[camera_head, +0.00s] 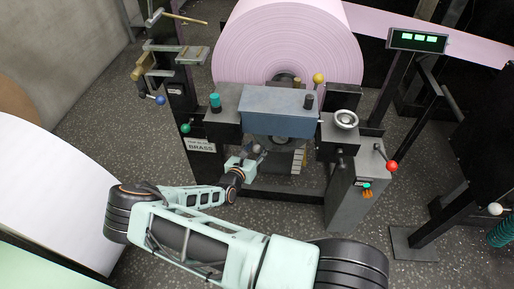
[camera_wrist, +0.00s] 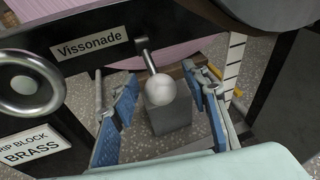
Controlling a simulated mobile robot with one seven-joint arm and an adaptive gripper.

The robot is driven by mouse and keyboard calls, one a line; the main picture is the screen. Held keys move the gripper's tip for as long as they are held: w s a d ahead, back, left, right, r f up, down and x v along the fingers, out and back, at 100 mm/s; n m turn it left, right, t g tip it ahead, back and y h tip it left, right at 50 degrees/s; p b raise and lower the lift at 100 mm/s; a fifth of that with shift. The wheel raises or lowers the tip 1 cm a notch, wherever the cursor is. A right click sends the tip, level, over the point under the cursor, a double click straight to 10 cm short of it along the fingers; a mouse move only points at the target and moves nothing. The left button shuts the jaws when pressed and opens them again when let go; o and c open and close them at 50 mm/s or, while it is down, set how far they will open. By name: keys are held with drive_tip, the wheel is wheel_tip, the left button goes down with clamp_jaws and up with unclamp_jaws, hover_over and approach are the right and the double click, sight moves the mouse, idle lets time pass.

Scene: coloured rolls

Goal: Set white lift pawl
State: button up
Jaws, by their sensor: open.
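A white ball knob (camera_wrist: 161,89) on a short metal lever (camera_wrist: 146,56) hangs below a dark beam with a "Vissonade" label (camera_wrist: 90,46) in the wrist view. I take it to be the white lift pawl's handle. My gripper (camera_wrist: 160,95) is open, with one blue-padded finger on each side of the knob and a gap visible on both sides. In the head view my gripper (camera_head: 256,153) reaches under the front of the blue-grey block (camera_head: 278,112) of the roll stand. The knob is hard to make out there.
A large pink roll (camera_head: 285,45) sits behind the stand. A handwheel (camera_head: 346,119) and a red-knobbed lever (camera_head: 391,166) are at right, a blue-knobbed lever (camera_head: 160,100) at left. In the wrist view a grey block (camera_wrist: 168,117) stands behind the knob. A white roll (camera_head: 55,195) lies at left.

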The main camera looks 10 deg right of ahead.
drive_tip(key=v, duration=1.2)
drive_tip(key=shift+r, duration=0.1)
